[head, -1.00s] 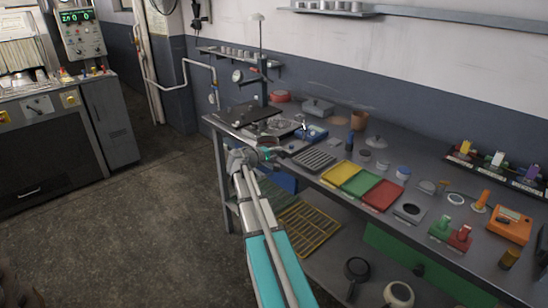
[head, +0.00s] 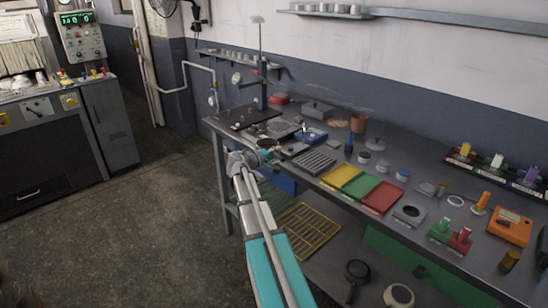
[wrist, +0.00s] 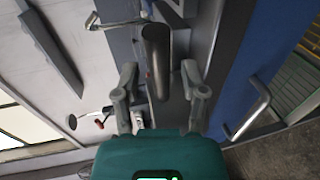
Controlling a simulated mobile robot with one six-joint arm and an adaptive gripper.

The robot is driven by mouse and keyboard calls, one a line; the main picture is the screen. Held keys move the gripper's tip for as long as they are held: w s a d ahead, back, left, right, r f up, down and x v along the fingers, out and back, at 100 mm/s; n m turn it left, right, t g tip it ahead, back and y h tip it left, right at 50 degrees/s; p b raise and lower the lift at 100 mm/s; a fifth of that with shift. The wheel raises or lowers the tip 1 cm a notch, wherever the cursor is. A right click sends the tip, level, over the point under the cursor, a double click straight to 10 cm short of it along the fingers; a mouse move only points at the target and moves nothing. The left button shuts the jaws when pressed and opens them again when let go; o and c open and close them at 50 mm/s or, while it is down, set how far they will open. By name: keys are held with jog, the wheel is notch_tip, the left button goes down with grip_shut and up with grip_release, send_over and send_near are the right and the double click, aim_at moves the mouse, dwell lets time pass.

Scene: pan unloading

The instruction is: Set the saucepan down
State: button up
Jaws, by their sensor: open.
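My gripper (head: 262,156) is at the front left edge of the workbench in the head view. In the wrist view its two fingers (wrist: 160,92) stand apart, with a dark rounded bar (wrist: 157,60), which looks like the saucepan's handle, between them. Gaps show on both sides of the bar, so it is not gripped. In the head view a small round pan with a reddish-brown inside (head: 267,143) shows just beyond my gripper; it looks like the saucepan, resting at the bench's edge. My gripper partly hides it, and the handle is not clear there.
A dark flat plate (head: 243,118) lies behind on the bench (head: 330,205). A grey ribbed tray (head: 314,161) and yellow, green and red trays (head: 382,197) lie to the right. Another dark pan (head: 357,270) is on the lower shelf. A blue panel (wrist: 245,60) is close by in the wrist view.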

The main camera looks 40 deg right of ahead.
jog(key=shift+r, duration=0.15)
jog(key=p+v, duration=0.2)
jog(key=v, duration=1)
jog(key=shift+p, duration=0.35)
jog(key=shift+a, duration=0.1)
jog(key=s+a+f+y, duration=0.5)
jog(key=a, duration=0.6)
jog(key=s+a+f+g+y, duration=0.1)
jog(key=s+a+f+y, duration=0.3)
jog(key=a, duration=0.7)
jog(key=s+a+f+m+y, duration=0.1)
jog(key=s+a+f+y, duration=0.4)
jog(key=a, duration=0.5)
jog(key=shift+s+a+f+y, duration=0.4)
jog(key=shift+s+y, duration=0.3)
jog(key=shift+s, duration=0.15)
jog(key=shift+r, duration=0.15)
